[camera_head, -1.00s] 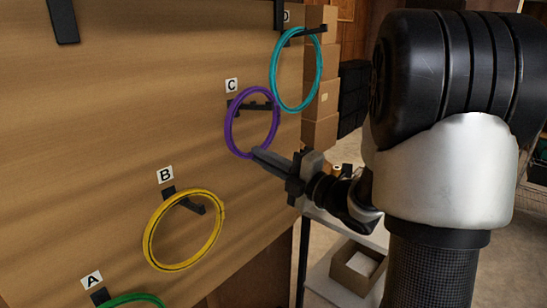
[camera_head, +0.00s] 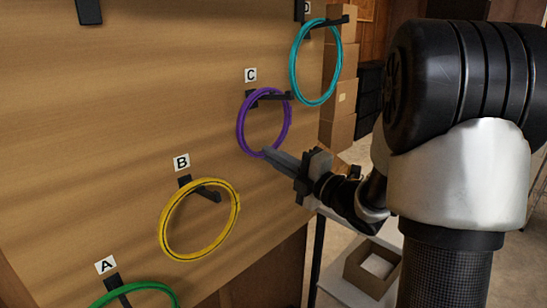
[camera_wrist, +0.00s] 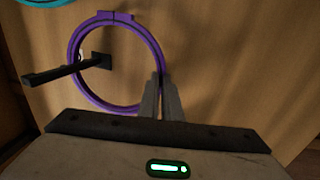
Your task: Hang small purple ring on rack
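The purple ring (camera_head: 240,128) is at the peg (camera_head: 272,97) beside label C. In the wrist view the purple ring (camera_wrist: 74,82) is upright, and the black peg (camera_wrist: 55,72) passes through it, its free end on my side. The ring's top lies a little above the peg, with a gap. My gripper (camera_head: 268,153) is at the ring's lower right edge. In the wrist view my gripper's fingers (camera_wrist: 165,82) are close together on the ring's right side. The exact contact is partly hidden by the fingers.
A cyan ring (camera_head: 292,70) hangs at D, close to the upper right. A yellow ring (camera_head: 163,232) hangs at B and a green ring (camera_head: 168,290) at A. The wooden board (camera_head: 130,110) lies behind. Cardboard boxes (camera_head: 340,95) and a white shelf (camera_head: 335,290) stand beyond its right edge.

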